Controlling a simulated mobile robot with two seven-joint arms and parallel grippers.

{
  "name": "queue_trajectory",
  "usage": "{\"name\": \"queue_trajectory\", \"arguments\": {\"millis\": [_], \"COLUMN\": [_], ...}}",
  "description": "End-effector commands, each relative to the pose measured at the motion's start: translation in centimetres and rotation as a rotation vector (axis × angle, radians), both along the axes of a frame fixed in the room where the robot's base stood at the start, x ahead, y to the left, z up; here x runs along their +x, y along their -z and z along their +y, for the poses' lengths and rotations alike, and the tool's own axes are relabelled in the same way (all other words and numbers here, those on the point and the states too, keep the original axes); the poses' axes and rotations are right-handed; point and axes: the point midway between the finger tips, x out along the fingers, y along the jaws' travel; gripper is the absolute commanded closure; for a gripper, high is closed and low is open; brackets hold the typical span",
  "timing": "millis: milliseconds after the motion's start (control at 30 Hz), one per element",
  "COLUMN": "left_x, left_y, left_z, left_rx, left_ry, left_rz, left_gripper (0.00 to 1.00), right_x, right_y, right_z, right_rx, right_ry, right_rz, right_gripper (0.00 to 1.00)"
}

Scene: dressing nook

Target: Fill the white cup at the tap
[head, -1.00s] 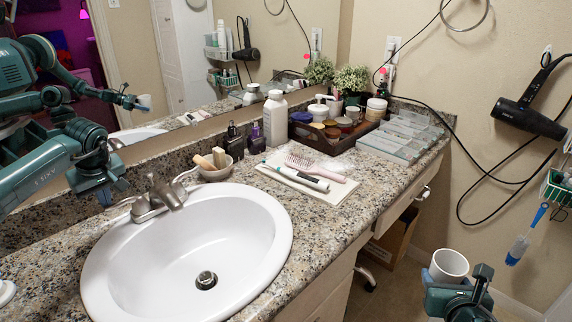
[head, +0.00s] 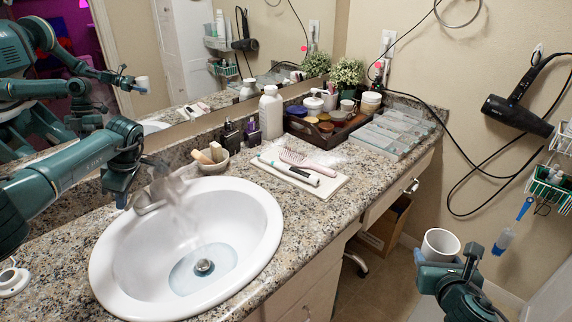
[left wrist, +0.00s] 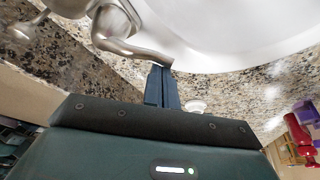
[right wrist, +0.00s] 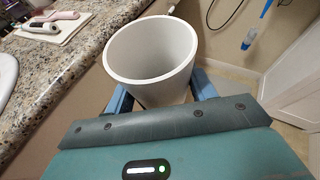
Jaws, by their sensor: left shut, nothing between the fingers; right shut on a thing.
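The white cup (head: 440,243) is upright in my right gripper (head: 447,262), which is shut on it, off to the right of the counter. In the right wrist view the cup (right wrist: 150,50) shows plain inner walls; its bottom is hidden. The metal tap (head: 158,190) is at the back of the white sink (head: 262,235). A blurred stream falls from its spout, and shallow water (head: 190,275) lies around the drain. My left gripper (head: 122,200) is shut and empty beside the tap. In the left wrist view its fingers (left wrist: 160,85) are at the end of a tap lever (left wrist: 145,52), touching or nearly so.
The counter edge and drawers lie between cup and sink. A hair dryer (head: 517,115) hangs on the right wall.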

Motion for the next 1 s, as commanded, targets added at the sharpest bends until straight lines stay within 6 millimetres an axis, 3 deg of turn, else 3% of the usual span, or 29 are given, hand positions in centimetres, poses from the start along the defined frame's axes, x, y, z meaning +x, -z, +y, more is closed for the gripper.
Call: {"name": "queue_trajectory", "arguments": {"millis": [233, 1000], "left_x": [0.1, 0.3], "left_y": [0.0, 0.0], "left_z": [-1.3, -2.1], "left_rx": [-0.001, -0.002], "left_ry": [-0.163, -0.154], "left_rz": [0.0, -0.001], "left_gripper": [1.0, 1.0], "right_x": [0.0, 0.0], "right_y": [-0.3, -0.4], "right_z": [0.0, 0.0], "right_rx": [0.0, 0.0], "right_ry": [0.0, 0.0], "right_rz": [-0.001, 0.0], "right_gripper": [0.67, 0.67]}}
